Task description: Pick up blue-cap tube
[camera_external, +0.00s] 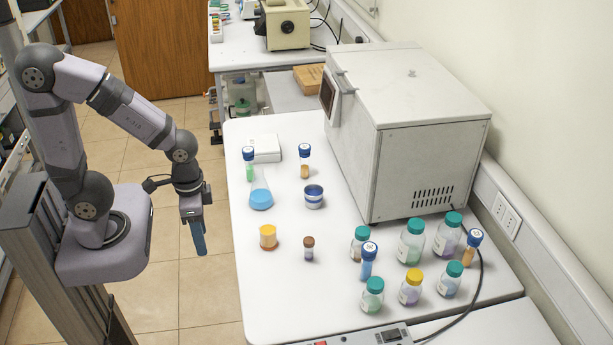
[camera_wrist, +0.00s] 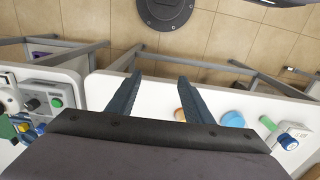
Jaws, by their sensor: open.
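Several blue-cap tubes stand on the white table: one with green contents (camera_external: 249,170) at the back left, one with orange contents (camera_external: 304,168) behind the middle, one with blue contents (camera_external: 368,266) at the front, and another orange one (camera_external: 469,254) at the right. My gripper (camera_external: 200,250) hangs fingers down off the table's left edge, apart from all tubes. In the wrist view my gripper (camera_wrist: 157,82) is open, its two dark fingers apart with nothing held. The green blue-cap tube (camera_wrist: 287,142) shows at the right of that view.
A blue-liquid flask (camera_external: 261,198), a blue-white cup (camera_external: 314,197), an orange jar (camera_external: 268,237) and a small brown-cap vial (camera_external: 308,249) stand mid-table. Capped bottles (camera_external: 411,243) crowd the front-right tube. A large grey oven (camera_external: 415,140) fills the back right. The front-left table is clear.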

